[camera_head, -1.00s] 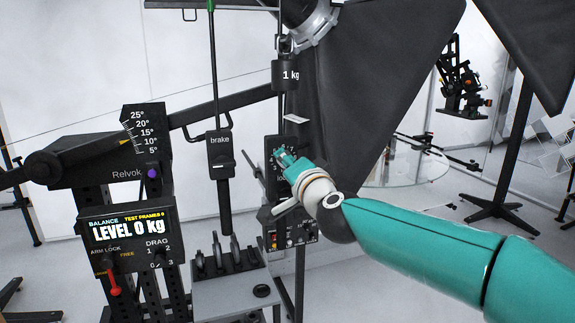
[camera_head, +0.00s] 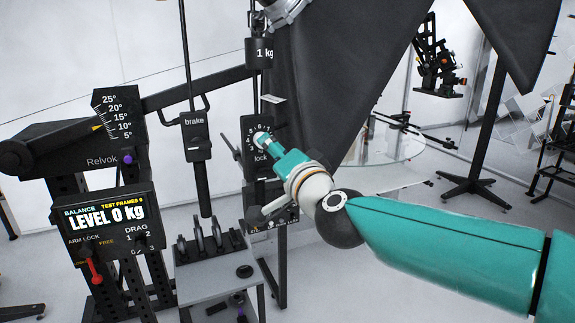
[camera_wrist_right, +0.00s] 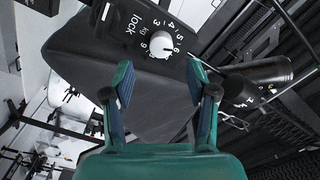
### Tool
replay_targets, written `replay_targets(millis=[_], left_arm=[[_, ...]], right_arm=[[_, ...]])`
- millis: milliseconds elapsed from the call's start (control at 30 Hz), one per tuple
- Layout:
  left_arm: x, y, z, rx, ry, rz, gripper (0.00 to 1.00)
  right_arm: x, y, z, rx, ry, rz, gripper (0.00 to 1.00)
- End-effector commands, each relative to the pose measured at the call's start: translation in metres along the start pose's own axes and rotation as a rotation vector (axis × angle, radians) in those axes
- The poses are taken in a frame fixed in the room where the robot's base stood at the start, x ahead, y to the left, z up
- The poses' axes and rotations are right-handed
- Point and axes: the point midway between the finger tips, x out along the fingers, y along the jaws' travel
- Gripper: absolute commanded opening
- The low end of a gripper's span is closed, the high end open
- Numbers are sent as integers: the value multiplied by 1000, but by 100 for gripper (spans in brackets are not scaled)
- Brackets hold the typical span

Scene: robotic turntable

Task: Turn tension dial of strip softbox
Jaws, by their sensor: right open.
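The tension dial is a white knob (camera_wrist_right: 160,44) with a pointer line, on a black panel marked with numbers, "kg" and "lock" in the right wrist view. In the head view the numbered black panel (camera_head: 250,124) hangs on the stand, and my teal right gripper (camera_head: 266,140) is in front of it, hiding part of the dial. In the right wrist view my right gripper (camera_wrist_right: 160,78) is open, its two fingers apart and empty, with the knob just beyond the gap between the fingertips. The black softbox (camera_head: 340,70) rises behind. My left gripper is not in view.
A black "brake" block (camera_head: 194,135) and a 1 kg weight (camera_head: 260,53) hang near the panel. The balance display box (camera_head: 104,217) stands at left. A grey bench (camera_head: 210,272) with several levers is below. A dark stand (camera_head: 490,130) is at right.

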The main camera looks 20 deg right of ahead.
Motion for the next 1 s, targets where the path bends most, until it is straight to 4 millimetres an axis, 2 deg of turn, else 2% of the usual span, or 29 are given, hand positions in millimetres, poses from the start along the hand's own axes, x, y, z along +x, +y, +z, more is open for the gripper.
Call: replay_targets(millis=[100, 333, 867, 1000], left_arm=[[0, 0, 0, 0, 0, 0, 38], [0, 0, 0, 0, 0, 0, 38], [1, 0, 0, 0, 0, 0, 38], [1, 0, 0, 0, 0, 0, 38]], right_arm=[[-25, -1, 0, -1, 0, -2, 58], [-53, 0, 0, 0, 0, 0, 58], [-57, 1, 1, 0, -1, 2, 58], [-52, 12, -1, -3, 4, 26, 58]])
